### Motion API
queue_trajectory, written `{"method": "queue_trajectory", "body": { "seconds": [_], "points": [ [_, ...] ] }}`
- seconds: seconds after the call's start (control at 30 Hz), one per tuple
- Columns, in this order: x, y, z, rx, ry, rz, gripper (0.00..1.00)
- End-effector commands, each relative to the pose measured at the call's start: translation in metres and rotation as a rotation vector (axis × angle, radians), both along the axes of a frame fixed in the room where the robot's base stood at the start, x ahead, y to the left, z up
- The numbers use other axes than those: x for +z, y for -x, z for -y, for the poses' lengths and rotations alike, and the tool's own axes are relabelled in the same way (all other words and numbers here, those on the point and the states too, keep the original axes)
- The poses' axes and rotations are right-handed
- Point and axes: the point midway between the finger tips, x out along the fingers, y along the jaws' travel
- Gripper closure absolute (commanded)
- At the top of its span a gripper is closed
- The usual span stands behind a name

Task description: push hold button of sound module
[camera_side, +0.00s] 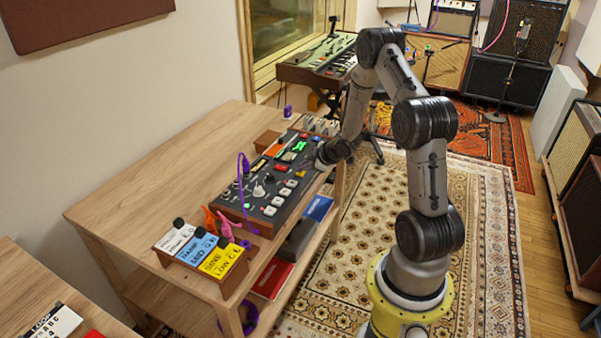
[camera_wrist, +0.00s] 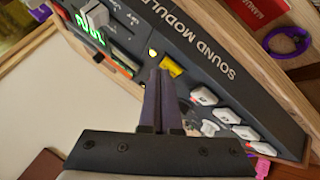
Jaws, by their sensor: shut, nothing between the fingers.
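The sound module (camera_side: 237,205), a long dark panel with buttons, knobs and a green display, lies on the wooden table. In the wrist view its dark face (camera_wrist: 192,28) bears the words "SOUND MODULE". A yellow button (camera_wrist: 170,66) shows just beyond my fingertips. A row of several white buttons (camera_wrist: 226,115) runs to the right of the fingers. No label reading hold is legible. My gripper (camera_wrist: 163,73) is shut and empty, its dark fingers over the panel. In the side view my gripper (camera_side: 319,162) is at the module's right edge; contact cannot be told.
A purple cable (camera_side: 240,185) rises from the module. Yellow, blue and white labelled boxes (camera_side: 222,261) stand at the table's near end. The left part of the table (camera_side: 160,175) is clear. A red box (camera_side: 272,279) lies on the shelf below.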

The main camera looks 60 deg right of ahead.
Motion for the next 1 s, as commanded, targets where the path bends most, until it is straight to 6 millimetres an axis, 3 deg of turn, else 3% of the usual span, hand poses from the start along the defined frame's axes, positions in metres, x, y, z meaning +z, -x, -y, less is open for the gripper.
{"method": "queue_trajectory", "body": {
  "seconds": [0.37, 1.0],
  "points": [
    [-0.001, 0.000, 0.000, 0.000, 0.000, -0.001, 1.00],
    [0.014, 0.000, 0.000, -0.001, 0.001, 0.001, 1.00]
  ]
}}
